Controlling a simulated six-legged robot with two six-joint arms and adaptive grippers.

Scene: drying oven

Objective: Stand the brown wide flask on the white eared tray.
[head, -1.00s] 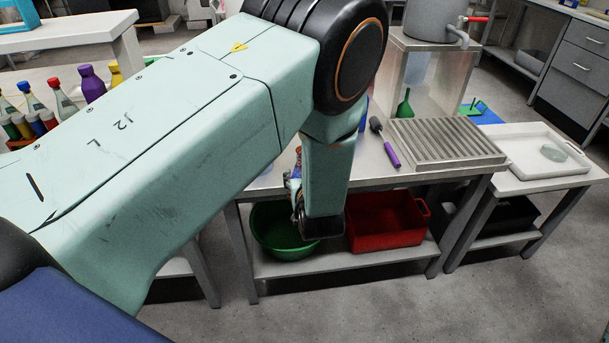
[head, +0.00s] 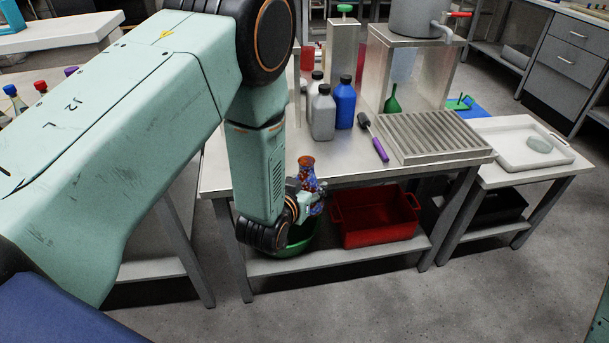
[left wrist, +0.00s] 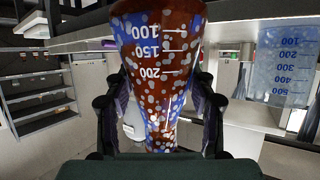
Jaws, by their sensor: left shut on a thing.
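My left gripper (head: 298,205) is shut on the brown wide flask (head: 308,172), which has blue and white speckles and white volume marks. The flask is roughly upright in the head view, in front of the near edge of the steel table. In the left wrist view the flask (left wrist: 160,60) fills the middle, with the gripper fingers (left wrist: 160,115) on both sides of it. The white eared tray (head: 507,161) lies on a low side table at the right, well away from the gripper. A clear round dish (head: 539,145) lies on it. My right gripper is not in view.
The steel table (head: 240,180) bears several bottles, a purple-handled tool (head: 375,140) and a ribbed drain rack (head: 432,137). A red bin (head: 375,230) and a green basin (head: 300,238) stand below. A clear beaker (left wrist: 287,65) shows in the left wrist view.

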